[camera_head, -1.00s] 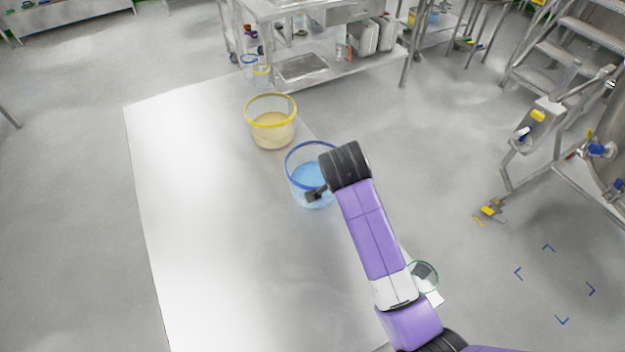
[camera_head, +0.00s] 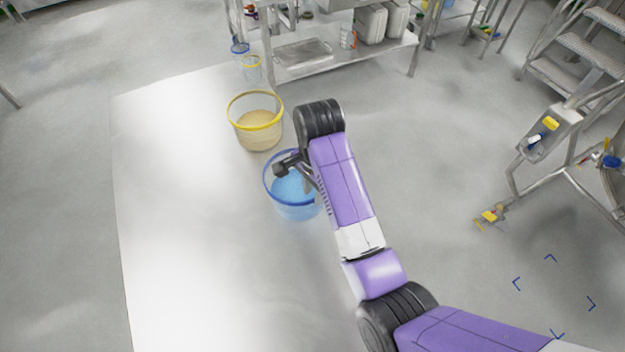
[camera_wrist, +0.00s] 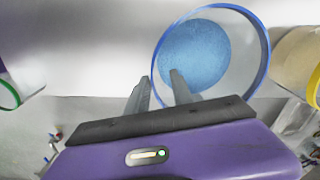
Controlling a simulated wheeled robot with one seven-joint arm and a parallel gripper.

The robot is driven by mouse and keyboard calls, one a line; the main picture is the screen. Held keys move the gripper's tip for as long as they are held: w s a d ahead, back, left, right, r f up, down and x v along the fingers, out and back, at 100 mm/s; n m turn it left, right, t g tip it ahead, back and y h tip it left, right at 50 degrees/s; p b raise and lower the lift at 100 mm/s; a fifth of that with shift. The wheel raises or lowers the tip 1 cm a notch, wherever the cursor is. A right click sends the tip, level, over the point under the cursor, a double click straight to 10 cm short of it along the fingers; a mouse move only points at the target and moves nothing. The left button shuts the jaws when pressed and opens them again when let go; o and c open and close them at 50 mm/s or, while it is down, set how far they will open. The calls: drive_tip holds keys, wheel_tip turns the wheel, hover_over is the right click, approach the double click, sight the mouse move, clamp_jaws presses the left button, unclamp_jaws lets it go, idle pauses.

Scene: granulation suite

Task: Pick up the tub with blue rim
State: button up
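The tub with blue rim (camera_head: 294,212) is a clear round tub with blue contents, standing upright on the pale table. My arm hides part of its right side in the head view. In the wrist view the tub (camera_wrist: 262,70) lies ahead, and my gripper (camera_wrist: 160,80) is open. One finger appears on each side of the tub's left rim edge, with a gap between the fingers. Contact with the wall cannot be told.
A yellow-rimmed tub (camera_head: 257,138) with tan contents stands just beyond; it also shows in the wrist view (camera_wrist: 296,62). A green-rimmed container (camera_wrist: 8,96) is at the wrist view's left edge. The table (camera_head: 190,230) is clear to the left. A metal shelf unit (camera_head: 340,52) stands behind.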

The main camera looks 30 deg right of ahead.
sight(313, 215)
drive_tip(key=shift+f+p, duration=0.6)
drive_tip(key=shift+f, duration=3.3)
clamp_jaws()
drive_tip(key=shift+r, duration=0.1)
